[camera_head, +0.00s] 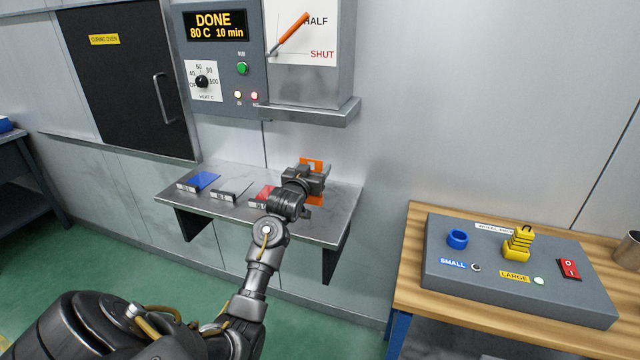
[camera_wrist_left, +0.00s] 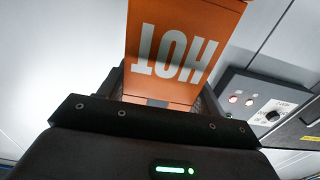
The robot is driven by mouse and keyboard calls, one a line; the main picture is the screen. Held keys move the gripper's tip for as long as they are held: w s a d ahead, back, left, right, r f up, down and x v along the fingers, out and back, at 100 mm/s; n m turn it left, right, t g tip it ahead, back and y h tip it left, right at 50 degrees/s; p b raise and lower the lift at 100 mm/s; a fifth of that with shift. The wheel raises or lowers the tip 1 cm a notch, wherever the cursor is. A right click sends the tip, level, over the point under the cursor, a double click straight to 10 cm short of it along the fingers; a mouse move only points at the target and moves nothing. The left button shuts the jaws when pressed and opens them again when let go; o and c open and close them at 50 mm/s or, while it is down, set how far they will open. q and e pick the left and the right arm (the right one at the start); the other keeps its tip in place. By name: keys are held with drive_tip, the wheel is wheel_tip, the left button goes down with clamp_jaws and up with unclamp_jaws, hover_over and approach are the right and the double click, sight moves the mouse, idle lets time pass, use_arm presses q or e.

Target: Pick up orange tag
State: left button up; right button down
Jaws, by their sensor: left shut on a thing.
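The orange tag (camera_head: 312,164) shows in the head view above and below my left gripper (camera_head: 306,180), over the right end of the metal shelf (camera_head: 338,201). In the left wrist view the orange tag (camera_wrist_left: 180,50) stands up from between the jaws, with the word HOT upside down on it. My left gripper is shut on the tag. The gripper hides the tag's middle in the head view. I cannot tell whether the tag touches the shelf. My right gripper is not in view.
A blue tag (camera_head: 203,180), a dark tag (camera_head: 232,192) and a partly hidden red tag (camera_head: 263,193) sit on the shelf. A control panel (camera_head: 222,60) is above. A wooden bench (camera_head: 408,262) with a grey device (camera_head: 520,290) stands at right.

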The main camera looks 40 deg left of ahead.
use_arm(q)
drive_tip(key=s+r, duration=0.6)
drive_tip(key=s, duration=0.4)
drive_tip(key=shift+s+d, duration=0.25)
drive_tip(key=shift+s, duration=0.15)
